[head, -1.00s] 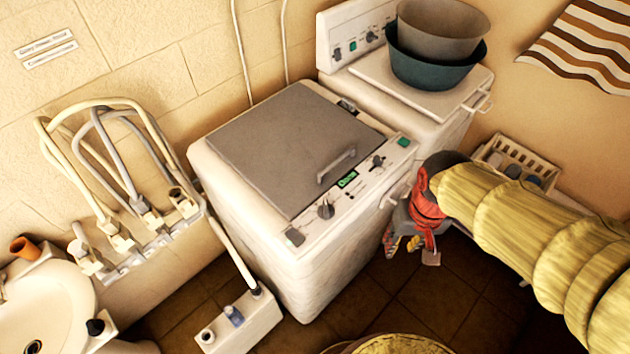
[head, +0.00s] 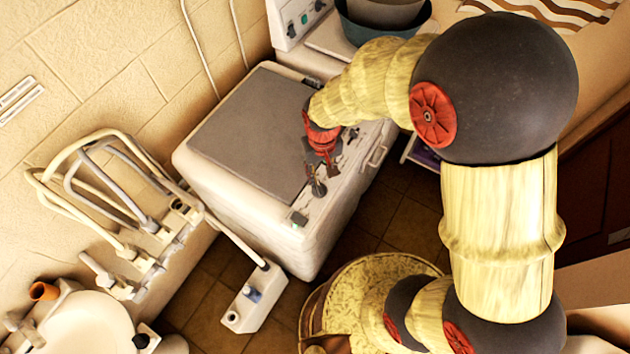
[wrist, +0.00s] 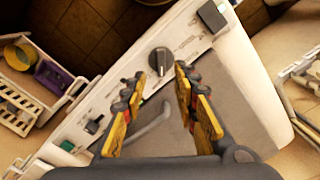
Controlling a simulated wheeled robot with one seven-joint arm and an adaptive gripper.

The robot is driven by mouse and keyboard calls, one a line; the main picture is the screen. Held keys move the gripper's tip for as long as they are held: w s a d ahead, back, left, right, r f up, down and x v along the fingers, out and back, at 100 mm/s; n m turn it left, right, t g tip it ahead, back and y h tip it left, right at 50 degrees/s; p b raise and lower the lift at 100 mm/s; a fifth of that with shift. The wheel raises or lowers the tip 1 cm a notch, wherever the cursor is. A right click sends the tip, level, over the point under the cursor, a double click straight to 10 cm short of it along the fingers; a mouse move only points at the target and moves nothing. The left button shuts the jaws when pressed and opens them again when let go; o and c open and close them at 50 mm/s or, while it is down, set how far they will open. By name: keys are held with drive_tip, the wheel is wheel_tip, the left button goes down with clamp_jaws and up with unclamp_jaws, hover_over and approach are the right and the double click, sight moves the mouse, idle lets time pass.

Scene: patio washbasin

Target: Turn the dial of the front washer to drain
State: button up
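The front washer (head: 228,135) is a white machine with a grey lid, standing in the middle of the head view. Its dark dial (head: 319,188) is on the control panel along the near edge. In the wrist view the dial (wrist: 160,60) has a light pointer mark and sits just beyond the gap between my fingertips. My gripper (head: 318,168) is above the panel, beside the dial in the head view. In the wrist view my gripper (wrist: 158,75) is open with nothing between its yellow-padded fingers. I cannot tell whether a finger touches the dial. The small panel lettering is unreadable.
A second knob (wrist: 95,125) and a lid handle (wrist: 155,122) lie close to my fingers. A rear washer (head: 297,17) carries stacked basins (head: 385,14). Hoses (head: 85,190) and a sink (head: 85,325) are at left.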

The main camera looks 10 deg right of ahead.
sight(319, 186)
wheel_tip(319, 186, down, 7)
drive_tip(key=shift+w+a+f, duration=0.1)
drive_tip(key=shift+a+f, duration=0.05)
drive_tip(key=shift+c, duration=0.6)
clamp_jaws()
